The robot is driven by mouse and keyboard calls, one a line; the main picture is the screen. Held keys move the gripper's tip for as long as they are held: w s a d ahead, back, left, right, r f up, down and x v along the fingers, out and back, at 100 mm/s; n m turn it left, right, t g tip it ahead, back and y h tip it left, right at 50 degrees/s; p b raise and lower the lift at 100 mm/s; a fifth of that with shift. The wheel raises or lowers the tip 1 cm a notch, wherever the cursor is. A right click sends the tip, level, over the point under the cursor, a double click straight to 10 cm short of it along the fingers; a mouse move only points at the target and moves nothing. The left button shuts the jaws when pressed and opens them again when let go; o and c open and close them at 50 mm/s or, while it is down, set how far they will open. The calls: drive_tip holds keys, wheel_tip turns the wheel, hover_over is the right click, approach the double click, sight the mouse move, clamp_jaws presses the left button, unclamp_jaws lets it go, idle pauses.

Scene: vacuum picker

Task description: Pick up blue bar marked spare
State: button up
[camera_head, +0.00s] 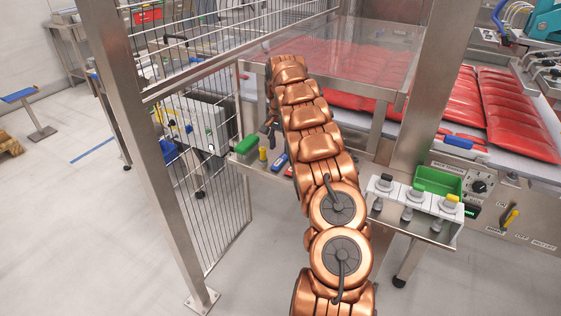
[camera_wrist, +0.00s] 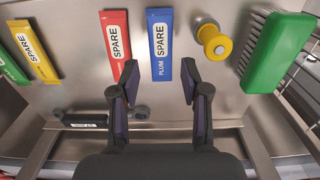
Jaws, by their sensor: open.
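The blue bar (camera_wrist: 160,62) lies flat on a metal shelf in the wrist view, its white label reading "PLUM SPARE". It also shows in the head view (camera_head: 279,161), just left of my arm. My gripper (camera_wrist: 160,80) is open and empty. Its two dark fingers point toward the lower end of the blue bar, one to each side. The left fingertip is in front of the lower end of the red bar; the right one lies right of the blue bar. I cannot tell the height between fingertips and shelf. In the head view my arm hides most of the gripper.
Beside the blue bar lie a red bar (camera_wrist: 116,42) and a yellow bar (camera_wrist: 34,50), both marked SPARE. A yellow knob (camera_wrist: 213,40) and a green brush (camera_wrist: 277,55) stand to its right. A black labelled piece (camera_wrist: 85,121) sits at the shelf's near edge.

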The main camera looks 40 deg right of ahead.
sight(281, 159)
drive_tip(key=shift+w+d+f+p, duration=0.15)
drive_tip(key=shift+f+p, duration=0.3)
drive_tip(key=shift+f, duration=1)
drive_tip(key=shift+d+f+p, duration=0.2)
drive_tip(key=shift+f+p, duration=0.25)
drive_tip(key=shift+f, duration=0.95)
drive_tip(key=shift+c, duration=0.2)
clamp_jaws()
